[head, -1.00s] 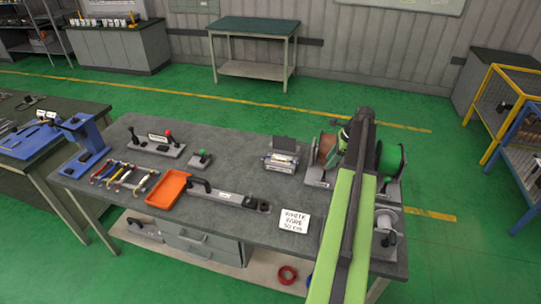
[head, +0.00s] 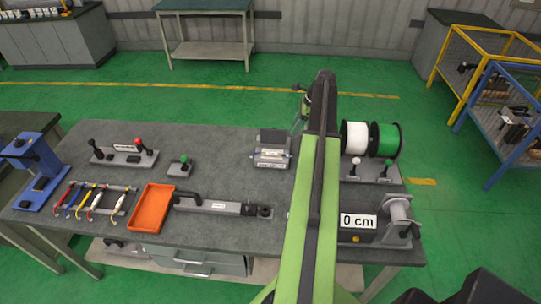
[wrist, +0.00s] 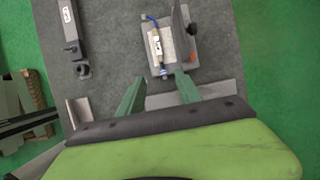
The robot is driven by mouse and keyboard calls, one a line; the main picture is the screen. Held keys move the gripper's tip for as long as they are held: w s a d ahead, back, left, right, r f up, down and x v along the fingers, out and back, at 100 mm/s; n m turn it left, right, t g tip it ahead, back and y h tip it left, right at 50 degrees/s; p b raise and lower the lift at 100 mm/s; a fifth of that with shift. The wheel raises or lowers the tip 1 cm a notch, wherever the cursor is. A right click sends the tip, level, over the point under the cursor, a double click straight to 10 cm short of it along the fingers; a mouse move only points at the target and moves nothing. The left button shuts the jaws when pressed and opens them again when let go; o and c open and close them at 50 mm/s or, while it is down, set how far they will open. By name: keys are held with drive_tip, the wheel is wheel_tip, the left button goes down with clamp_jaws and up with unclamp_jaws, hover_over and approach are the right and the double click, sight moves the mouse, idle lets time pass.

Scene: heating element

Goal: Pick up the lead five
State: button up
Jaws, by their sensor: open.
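Several coloured leads (head: 92,201) lie on a rack at the left of the grey workbench (head: 226,146); their numbers are too small to read. A small grey fixture (head: 271,153) stands near the back of the bench, left of my arm. In the wrist view, a lead with a white label and a blue end (wrist: 156,42) lies across this fixture; I cannot read its number. My gripper (wrist: 161,76) is open, its two green fingers apart just below the fixture in that view. I cannot tell how high they are above it. In the head view my arm hides part of the bench.
An orange tray (head: 152,208) and a long grey tool (head: 221,207) lie mid-bench. Lever switches (head: 126,155) stand at the back left. White (head: 355,137) and green (head: 385,139) spools and a "0 cm" box (head: 357,222) stand right of my arm.

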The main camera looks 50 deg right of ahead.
drive_tip(key=b, duration=1)
hover_over(277, 154)
drive_tip(key=s+d, duration=0.2)
drive_tip(key=f, duration=1)
drive_tip(key=shift+s+d+f, duration=0.15)
drive_tip(key=shift+s+f, duration=0.05)
drive_tip(key=shift+f, duration=0.15)
drive_tip(key=shift+w+f, duration=0.1)
drive_tip(key=b+x, duration=0.4)
drive_tip(key=x, duration=0.1)
drive_tip(key=shift+a+b, duration=0.2)
drive_tip(key=shift+b, duration=0.15)
drive_tip(key=shift+w, duration=0.1)
clamp_jaws()
